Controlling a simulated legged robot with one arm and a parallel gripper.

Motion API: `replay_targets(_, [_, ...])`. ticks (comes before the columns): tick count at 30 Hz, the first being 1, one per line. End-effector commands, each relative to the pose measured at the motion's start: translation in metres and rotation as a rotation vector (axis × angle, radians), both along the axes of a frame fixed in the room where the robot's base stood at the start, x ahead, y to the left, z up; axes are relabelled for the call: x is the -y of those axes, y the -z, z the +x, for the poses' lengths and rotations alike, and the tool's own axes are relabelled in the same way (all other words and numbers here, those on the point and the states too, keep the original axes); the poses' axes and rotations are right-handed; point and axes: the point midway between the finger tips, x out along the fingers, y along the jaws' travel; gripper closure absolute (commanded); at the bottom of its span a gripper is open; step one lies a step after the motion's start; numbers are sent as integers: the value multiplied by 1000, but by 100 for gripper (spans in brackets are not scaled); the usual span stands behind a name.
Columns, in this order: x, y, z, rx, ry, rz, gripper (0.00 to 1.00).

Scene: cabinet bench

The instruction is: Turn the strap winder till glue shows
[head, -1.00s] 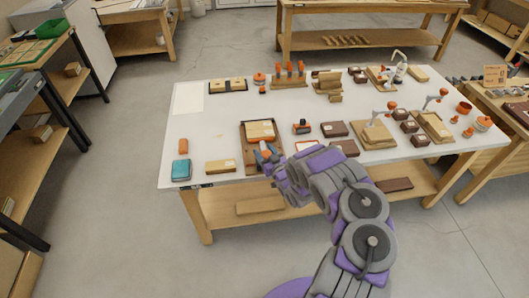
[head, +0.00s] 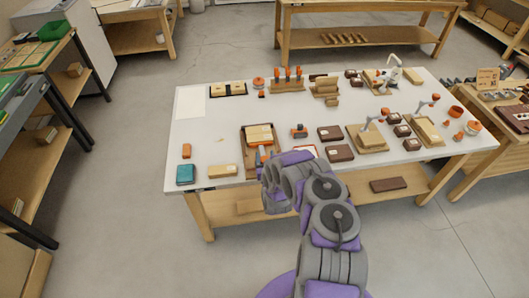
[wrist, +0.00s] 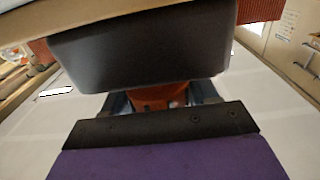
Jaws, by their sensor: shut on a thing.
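A brown wooden board (head: 246,143) lies near the front edge of the white bench, with pale wooden blocks (head: 259,133) on it. Orange parts of what looks like the strap winder (head: 262,151) show at its front side, partly hidden by my arm. My gripper (wrist: 160,100) is shut on an orange piece (wrist: 158,92), which I take to be the winder's handle. A large dark block (wrist: 140,52) sits just beyond and hides the rest of the winder and strap. I see no glue in either view.
A teal box (head: 185,174), a pale wooden block (head: 222,171) and a small orange item (head: 186,150) lie to the left. An orange and dark tool (head: 299,131) and brown boxes (head: 330,133) lie to the right. The bench's left back corner holds a white sheet (head: 191,102).

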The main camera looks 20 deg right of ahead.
Motion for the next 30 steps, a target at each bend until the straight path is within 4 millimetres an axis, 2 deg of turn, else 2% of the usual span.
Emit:
replay_targets(1, [-2,-7,2,5,20,0,72])
replay_targets(9, [2,-5,0,7,113,-4,72])
replay_targets(20, [3,-3,-1,6,124,-4,72])
replay_targets(21, [3,-3,-1,6,124,-4,41])
replay_targets(27, [3,-1,-1,3,124,-3,22])
replay_targets(30, [2,-1,-1,2,124,-3,21])
